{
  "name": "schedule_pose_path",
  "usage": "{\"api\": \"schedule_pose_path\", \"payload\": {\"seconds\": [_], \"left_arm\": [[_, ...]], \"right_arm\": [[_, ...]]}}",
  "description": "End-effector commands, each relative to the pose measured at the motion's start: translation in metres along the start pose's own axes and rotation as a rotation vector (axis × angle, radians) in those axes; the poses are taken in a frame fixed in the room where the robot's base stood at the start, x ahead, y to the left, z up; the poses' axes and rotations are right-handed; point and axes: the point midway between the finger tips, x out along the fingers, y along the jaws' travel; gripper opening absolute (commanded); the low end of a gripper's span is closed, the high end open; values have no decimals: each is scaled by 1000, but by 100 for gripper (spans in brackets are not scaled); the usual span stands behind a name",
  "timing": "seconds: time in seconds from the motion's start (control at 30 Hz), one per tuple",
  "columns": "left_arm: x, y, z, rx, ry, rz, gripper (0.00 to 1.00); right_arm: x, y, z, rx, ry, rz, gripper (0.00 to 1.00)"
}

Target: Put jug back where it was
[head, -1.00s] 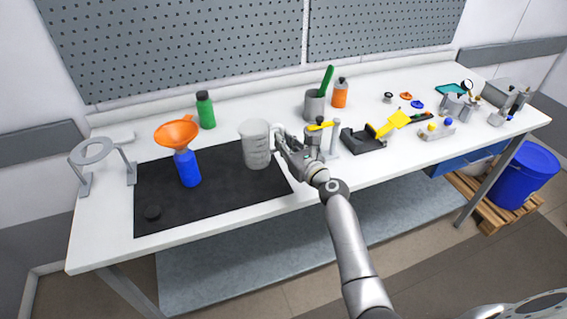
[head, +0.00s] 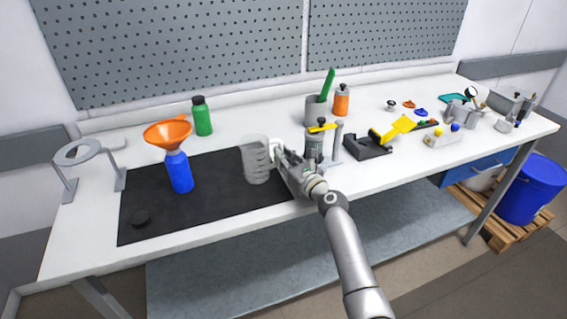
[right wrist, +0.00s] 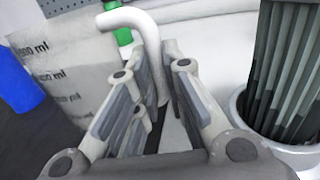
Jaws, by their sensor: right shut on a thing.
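The jug (head: 256,162) is a pale grey measuring jug over the right part of the black mat (head: 218,205). I cannot tell whether its base touches the mat. My right gripper (head: 281,160) is at its right side, shut on its handle. In the right wrist view, the jug wall (right wrist: 65,75) with ml marks fills the left, and the white curved handle (right wrist: 135,18) runs down between my right fingers (right wrist: 152,75). My left gripper is not in view.
A blue bottle (head: 180,175) with an orange funnel (head: 167,133) stands on the mat left of the jug. A grey dispenser (head: 313,148) with a yellow top is close right of my gripper. A green bottle (head: 203,118) stands behind. The mat's front left is mostly clear.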

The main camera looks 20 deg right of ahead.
Motion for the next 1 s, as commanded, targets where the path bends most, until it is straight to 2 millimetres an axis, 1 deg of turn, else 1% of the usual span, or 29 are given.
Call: {"api": "schedule_pose_path", "payload": {"seconds": [0.17,0.33,0.37,0.5,0.77,0.9,1.0], "left_arm": [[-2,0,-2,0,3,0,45],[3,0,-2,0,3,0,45],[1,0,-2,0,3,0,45],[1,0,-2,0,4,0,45],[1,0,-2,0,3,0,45],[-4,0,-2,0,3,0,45],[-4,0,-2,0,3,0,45]], "right_arm": [[0,0,2,-1,-1,-1,0],[0,0,-3,-1,-1,-1,0],[0,0,-2,-2,0,-1,15],[0,0,-2,-1,0,0,33],[0,0,-2,-1,0,-1,33],[0,0,5,-1,-1,-1,33],[-12,0,1,-1,1,-2,33]]}}
